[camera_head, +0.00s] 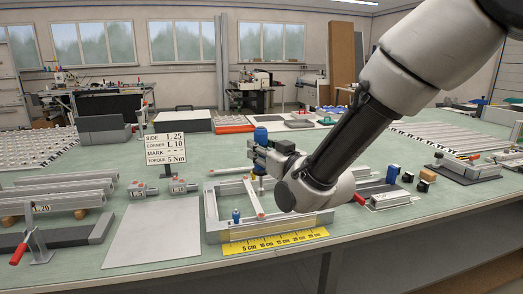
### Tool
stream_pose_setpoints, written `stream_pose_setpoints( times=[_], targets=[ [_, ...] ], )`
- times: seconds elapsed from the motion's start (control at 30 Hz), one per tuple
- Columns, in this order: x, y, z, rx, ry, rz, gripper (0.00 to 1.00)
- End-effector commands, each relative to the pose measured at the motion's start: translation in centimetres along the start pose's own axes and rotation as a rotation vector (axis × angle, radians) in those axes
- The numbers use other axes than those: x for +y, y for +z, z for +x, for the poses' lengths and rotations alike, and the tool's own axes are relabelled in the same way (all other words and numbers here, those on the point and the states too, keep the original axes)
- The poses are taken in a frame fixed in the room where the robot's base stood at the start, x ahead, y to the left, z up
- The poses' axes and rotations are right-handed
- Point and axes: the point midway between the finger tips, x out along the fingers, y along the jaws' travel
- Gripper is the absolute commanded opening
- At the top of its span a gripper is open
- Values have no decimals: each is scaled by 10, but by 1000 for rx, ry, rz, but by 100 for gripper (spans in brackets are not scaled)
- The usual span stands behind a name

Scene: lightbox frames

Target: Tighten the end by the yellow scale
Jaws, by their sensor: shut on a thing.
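An aluminium profile frame (212,216) lies on the green bench, with a crossbar (254,199) running from its far side toward its near side. A yellow scale (270,241) marked in cm lies along the frame's near side. A small blue-topped piece (236,215) stands near the crossbar's near end. My gripper (262,158) is shut on a blue-topped upright tool (261,135) above the far part of the frame. The tool's lower end is near the crossbar's far end; I cannot tell if it touches. My wrist hides part of the frame's right side.
A sign (166,148) reads side L 25, corner L 10, torque 5 Nm. A bare grey plate (155,232) lies left of the frame. Profiles on a rack (65,203) and a red-handled clamp (22,250) stand farther left. Small blocks (407,177) stand at right.

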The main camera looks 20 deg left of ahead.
Motion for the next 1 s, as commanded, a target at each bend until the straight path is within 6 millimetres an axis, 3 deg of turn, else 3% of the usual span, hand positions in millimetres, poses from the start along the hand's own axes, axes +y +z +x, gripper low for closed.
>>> stream_pose_setpoints(
  times=[0.2,0.7,1.0],
  targets=[
    [0,-1,-2,2,1,0,0],
    [1,39,-1,0,2,0,0],
    [1,47,-2,2,2,0,0]
  ],
)
